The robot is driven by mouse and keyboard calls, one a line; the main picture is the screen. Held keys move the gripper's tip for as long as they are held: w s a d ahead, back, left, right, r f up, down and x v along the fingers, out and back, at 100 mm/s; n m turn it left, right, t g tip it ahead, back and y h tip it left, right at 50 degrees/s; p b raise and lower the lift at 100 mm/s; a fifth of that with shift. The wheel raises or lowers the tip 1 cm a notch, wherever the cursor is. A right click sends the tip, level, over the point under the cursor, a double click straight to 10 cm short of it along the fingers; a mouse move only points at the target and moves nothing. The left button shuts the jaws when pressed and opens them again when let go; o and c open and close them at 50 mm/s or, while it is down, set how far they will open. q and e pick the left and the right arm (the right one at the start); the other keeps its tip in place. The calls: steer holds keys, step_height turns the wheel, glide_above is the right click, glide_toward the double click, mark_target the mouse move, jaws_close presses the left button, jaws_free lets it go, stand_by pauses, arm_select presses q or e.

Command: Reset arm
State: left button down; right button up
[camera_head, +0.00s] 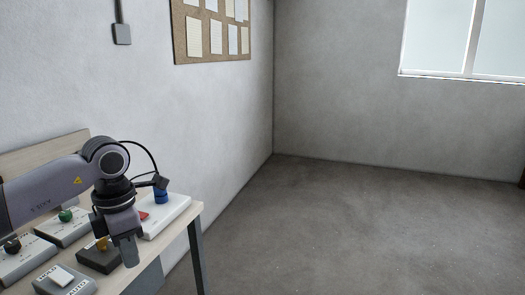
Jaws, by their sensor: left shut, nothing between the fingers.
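My left arm comes in from the left over a wooden bench. My right gripper is not in view.
The bench (182,238) carries several control boxes: a green-knob box (66,215), a box with a white switch (61,275), and a white panel with a blue knob (161,196). The wall is behind. Open floor (365,235) lies right.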

arm_select(q)
steer(key=s+d+f+g+h, duration=0.1)
steer(key=s+d+f+h, duration=0.15)
steer(key=d, duration=0.25)
steer(key=s+d+f+h, duration=0.1)
steer(key=d+f+h, duration=0.1)
steer(key=d+f, duration=0.15)
steer(key=s+d+r+n+t+h, duration=0.1)
steer(key=s+d+r+n+h, duration=0.15)
steer(key=d+n+h, duration=0.45)
steer(key=s+d+r+n+t+h, duration=0.15)
steer(key=s+d+h, duration=0.25)
steer(key=d+h, duration=0.55)
steer(key=w+a+f+n+t+y, duration=0.1)
steer(key=a+f+n+t+y, duration=0.6)
steer(key=n, duration=0.6)
steer(key=w+a+f+n+t+y, duration=0.1)
steer(key=a+f+n+t+y, duration=0.35)
steer(key=n+t, duration=0.55)
steer(key=s+a+f+n+g+y, duration=0.3)
steer(key=s+f+n, duration=0.3)
steer(key=f, duration=0.2)
steer(key=s+a+f+n+g+y, duration=0.4)
steer(key=s+a+f+n+g, duration=0.1)
steer(key=s+f+n, duration=0.1)
step_height(320, 180, down, 2)
steer(key=shift+s+a+f+p, duration=0.25)
steer(key=shift+s+a+p, duration=0.15)
steer(key=shift+s, duration=0.4)
